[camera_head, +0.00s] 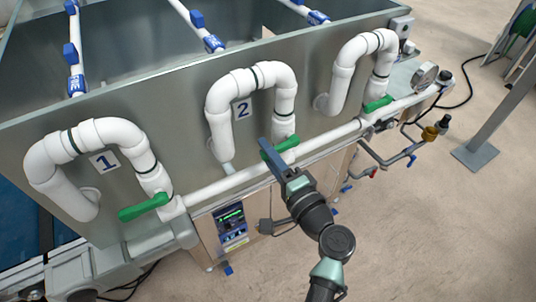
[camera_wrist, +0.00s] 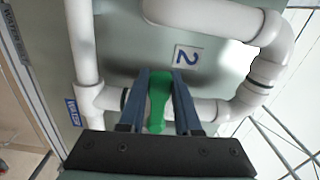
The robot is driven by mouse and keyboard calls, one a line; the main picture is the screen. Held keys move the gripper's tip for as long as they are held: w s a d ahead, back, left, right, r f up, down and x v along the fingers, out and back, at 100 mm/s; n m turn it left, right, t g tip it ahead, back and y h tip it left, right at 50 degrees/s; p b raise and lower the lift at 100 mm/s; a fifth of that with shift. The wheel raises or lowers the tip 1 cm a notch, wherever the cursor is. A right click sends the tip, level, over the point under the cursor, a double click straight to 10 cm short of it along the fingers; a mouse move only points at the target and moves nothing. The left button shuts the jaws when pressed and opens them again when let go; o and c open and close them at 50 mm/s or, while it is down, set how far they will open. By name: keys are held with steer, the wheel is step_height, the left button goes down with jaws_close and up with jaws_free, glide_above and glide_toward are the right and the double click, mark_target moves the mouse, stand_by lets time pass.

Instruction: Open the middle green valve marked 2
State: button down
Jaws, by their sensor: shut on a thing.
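The middle green valve handle (camera_head: 286,146) sits on the white pipe below the plate marked 2 (camera_head: 242,110). In the wrist view the green handle (camera_wrist: 158,98) lies lengthwise between the two blue fingers of my gripper (camera_wrist: 160,85), and the plate marked 2 (camera_wrist: 187,58) shows just beyond it. My gripper (camera_head: 268,150) is shut on the handle, and its fingers cover part of the handle in the head view. The handle lies roughly along the horizontal pipe (camera_head: 325,138), across the upright pipe.
Another green handle (camera_head: 145,207) sits at the left near the plate marked 1 (camera_head: 104,162), and one (camera_head: 377,104) at the right. White bent pipes surround the valves against the grey tank wall (camera_head: 170,100). A control box (camera_head: 230,222) is below; open floor lies at right.

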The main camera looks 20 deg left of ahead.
steer(key=f+n+b, duration=0.1)
steer(key=n+b, duration=0.1)
steer(key=b, duration=0.3)
steer(key=w+f+n+b, duration=0.1)
steer(key=f+n+b, duration=0.1)
steer(key=b, duration=0.3)
steer(key=d+f+n+b, duration=0.1)
steer(key=n+b, duration=0.3)
steer(key=b, duration=0.2)
steer(key=shift+w+d+f, duration=0.1)
steer(key=shift+w+f, duration=0.15)
steer(key=c, duration=0.6)
jaws_free()
steer(key=shift+r, duration=0.1)
steer(key=v, duration=1.3)
steer(key=shift+b, duration=0.45)
